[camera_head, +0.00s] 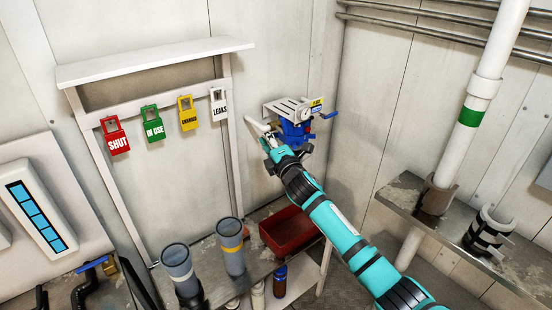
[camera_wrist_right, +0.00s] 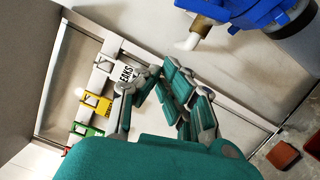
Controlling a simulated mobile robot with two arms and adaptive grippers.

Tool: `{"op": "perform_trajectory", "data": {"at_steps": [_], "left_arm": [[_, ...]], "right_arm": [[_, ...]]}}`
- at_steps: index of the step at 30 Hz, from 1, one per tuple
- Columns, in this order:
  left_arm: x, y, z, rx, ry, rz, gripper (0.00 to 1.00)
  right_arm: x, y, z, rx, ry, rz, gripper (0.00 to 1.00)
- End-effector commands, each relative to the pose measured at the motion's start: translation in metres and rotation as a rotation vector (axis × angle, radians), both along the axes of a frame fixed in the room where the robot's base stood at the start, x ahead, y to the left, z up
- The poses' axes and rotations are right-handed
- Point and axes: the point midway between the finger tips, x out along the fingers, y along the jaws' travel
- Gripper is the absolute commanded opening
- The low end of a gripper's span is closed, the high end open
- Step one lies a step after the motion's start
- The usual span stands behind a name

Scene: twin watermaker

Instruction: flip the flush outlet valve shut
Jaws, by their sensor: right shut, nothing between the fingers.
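A blue-bodied unit (camera_head: 294,134) is mounted on the back wall, with a blue lever (camera_head: 328,115) at its right. In the right wrist view, the blue body (camera_wrist_right: 258,12) carries a brass fitting (camera_wrist_right: 201,27) with a white elbow spout (camera_wrist_right: 187,43). My right gripper (camera_head: 268,143) is just left of and below the blue body. Its fingers (camera_wrist_right: 163,80) are shut and empty, apart from the spout in the wrist view. Another blue lever (camera_head: 90,264) sits on a dark pipe at the lower left. No label shows which lever is the flush outlet valve. My left gripper is not in view.
Red, green, yellow and white tags (camera_head: 117,139) hang from a rack (camera_head: 155,62) left of the gripper. Below are two grey cups (camera_head: 180,266) and a red bin (camera_head: 287,234). A white pipe (camera_head: 484,95) and metal shelf (camera_head: 410,198) stand to the right.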

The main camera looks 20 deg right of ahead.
Motion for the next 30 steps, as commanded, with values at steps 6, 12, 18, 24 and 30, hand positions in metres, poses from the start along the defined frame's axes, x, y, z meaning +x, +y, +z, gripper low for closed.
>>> {"op": "perform_trajectory", "data": {"at_steps": [6, 12, 18, 24, 30], "left_arm": [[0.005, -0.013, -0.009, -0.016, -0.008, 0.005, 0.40], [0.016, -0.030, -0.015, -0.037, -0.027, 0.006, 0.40], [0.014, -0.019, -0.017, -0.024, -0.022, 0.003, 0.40], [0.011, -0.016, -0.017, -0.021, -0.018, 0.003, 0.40], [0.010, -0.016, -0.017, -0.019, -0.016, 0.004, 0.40]], "right_arm": [[-0.034, -0.004, -0.006, -0.002, 0.002, 0.000, 0.00], [-0.064, -0.008, -0.007, -0.001, 0.002, 0.000, 0.00], [-0.077, -0.009, -0.006, 0.000, 0.002, 0.000, 0.00], [-0.078, -0.009, -0.006, 0.000, 0.002, -0.001, 0.00], [-0.077, -0.009, -0.006, 0.000, 0.002, 0.000, 0.00]]}}
